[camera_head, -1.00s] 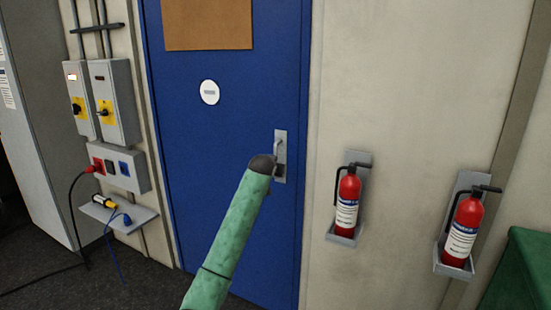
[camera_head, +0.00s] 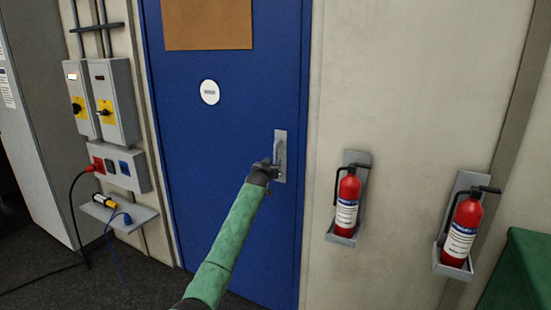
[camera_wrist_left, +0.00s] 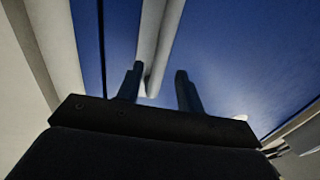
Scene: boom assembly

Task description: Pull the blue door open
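The blue door (camera_head: 215,140) is shut in its frame. Its grey handle (camera_head: 281,155) sits on a plate at the door's right edge. My left gripper (camera_head: 270,165) is at the handle, at the end of my green-sleeved arm, and covers part of the plate. In the left wrist view, the two dark fingers of my left gripper (camera_wrist_left: 159,86) stand apart. The light grey handle bar (camera_wrist_left: 157,50) reaches down between them, nearer the left finger; I cannot tell whether it touches. My right gripper is in neither view.
Two red fire extinguishers (camera_head: 347,204) (camera_head: 463,232) hang on the wall right of the door. Grey switch boxes (camera_head: 113,105) and a small shelf (camera_head: 118,215) with cables are on the left. A green object (camera_head: 520,270) stands at the lower right.

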